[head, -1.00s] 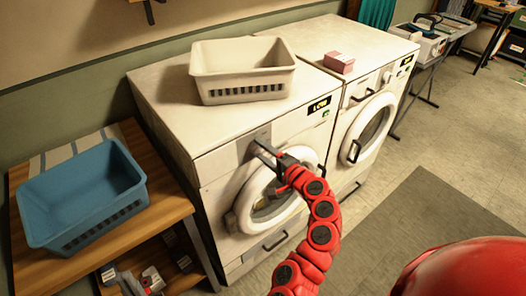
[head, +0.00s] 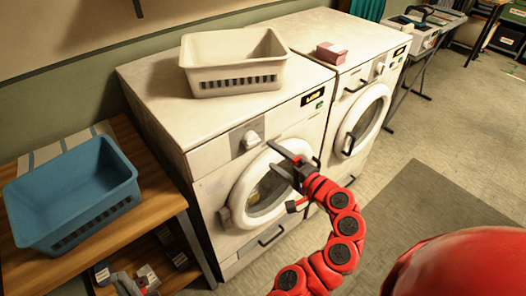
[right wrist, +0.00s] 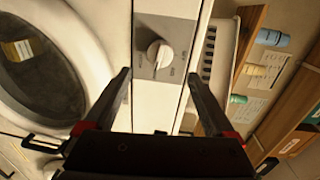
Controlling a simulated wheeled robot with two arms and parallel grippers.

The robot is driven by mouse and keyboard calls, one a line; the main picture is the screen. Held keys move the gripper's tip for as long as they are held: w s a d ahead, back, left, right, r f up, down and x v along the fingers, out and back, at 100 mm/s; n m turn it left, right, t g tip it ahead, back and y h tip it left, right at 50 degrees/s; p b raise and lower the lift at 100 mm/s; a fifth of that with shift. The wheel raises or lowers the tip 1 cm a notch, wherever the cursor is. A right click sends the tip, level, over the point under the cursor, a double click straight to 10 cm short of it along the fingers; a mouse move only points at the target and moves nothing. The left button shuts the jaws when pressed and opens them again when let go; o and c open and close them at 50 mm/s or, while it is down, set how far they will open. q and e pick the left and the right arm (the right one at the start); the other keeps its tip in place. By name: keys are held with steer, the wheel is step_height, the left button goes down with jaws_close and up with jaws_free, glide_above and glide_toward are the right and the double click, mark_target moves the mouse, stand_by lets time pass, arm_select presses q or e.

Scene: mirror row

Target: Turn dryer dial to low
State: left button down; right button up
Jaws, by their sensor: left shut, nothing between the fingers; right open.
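The dryer dial (head: 252,139) is a white knob on a grey panel at the front left of the nearer machine. It also shows in the right wrist view (right wrist: 159,54), between and just beyond my fingertips. My right gripper (head: 273,158) is open and empty, in front of the machine and apart from the dial; its two fingers also show in the right wrist view (right wrist: 159,76). The dryer's display (head: 312,97) is lit yellow and its text is blurred, looking like LOW.
A white basket (head: 235,82) and a pink box (head: 331,52) sit on the machine tops. A second machine (head: 362,120) stands to the right. A blue basket (head: 75,200) is on the wooden shelf (head: 163,208) at left. The round door (head: 270,190) lies below the dial.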

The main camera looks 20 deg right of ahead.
steer(key=p+v, duration=0.4)
steer(key=v, duration=0.4)
steer(key=shift+s, duration=0.45)
steer(key=shift+d, duration=0.15)
steer(key=shift+w+f, duration=0.1)
